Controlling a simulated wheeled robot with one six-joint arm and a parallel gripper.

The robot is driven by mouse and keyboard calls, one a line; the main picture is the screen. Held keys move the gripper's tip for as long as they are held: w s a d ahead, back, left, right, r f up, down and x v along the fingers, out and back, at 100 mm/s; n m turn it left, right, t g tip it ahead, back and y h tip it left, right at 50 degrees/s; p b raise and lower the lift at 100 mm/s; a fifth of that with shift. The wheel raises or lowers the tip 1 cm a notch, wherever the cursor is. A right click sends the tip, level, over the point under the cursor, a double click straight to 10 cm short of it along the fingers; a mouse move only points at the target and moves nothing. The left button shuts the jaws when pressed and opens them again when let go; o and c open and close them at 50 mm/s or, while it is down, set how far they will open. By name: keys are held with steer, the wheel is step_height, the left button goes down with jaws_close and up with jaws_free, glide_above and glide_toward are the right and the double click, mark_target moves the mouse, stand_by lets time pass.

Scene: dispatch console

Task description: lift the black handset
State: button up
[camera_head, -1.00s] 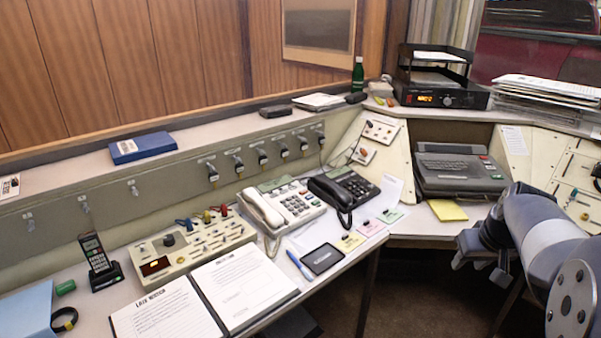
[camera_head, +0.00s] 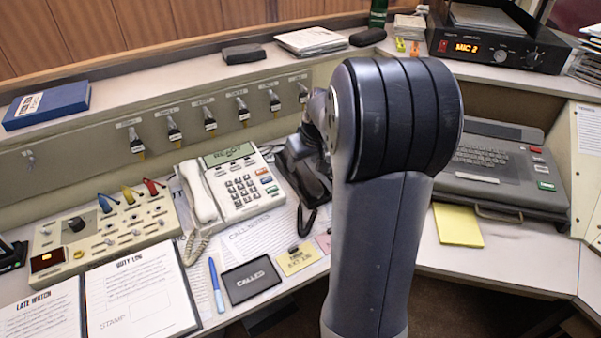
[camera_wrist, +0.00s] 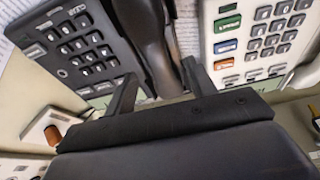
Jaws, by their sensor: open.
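The black handset (camera_wrist: 148,38) lies lengthwise at the top middle of the wrist view, along the side of the black phone (camera_wrist: 78,47) with its keypad. My gripper (camera_wrist: 160,76) is open, with one finger on each side of the handset's near part. I cannot tell whether the fingers touch it. In the head view, the handset (camera_head: 305,181) shows only in part, left of my arm. My arm hides most of the black phone there, and my fingers are not clear in that view.
A white phone (camera_head: 241,187) with its own handset (camera_head: 199,192) stands close on the left. A dark card (camera_head: 250,281), a blue pen (camera_head: 216,284) and yellow notes lie in front. A grey typewriter-like machine (camera_head: 495,172) stands at right. Switches line the panel behind.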

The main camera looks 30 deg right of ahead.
steer(key=x, duration=0.3)
steer(key=shift+w+d, duration=0.1)
steer(key=shift+w, duration=0.15)
steer(key=shift+c, duration=0.3)
jaws_close()
step_height(320, 180, up, 10)
steer(key=p, duration=0.2)
step_height(320, 180, up, 5)
steer(key=p, duration=0.4)
glide_above(302, 166)
steer(key=shift+s, duration=0.1)
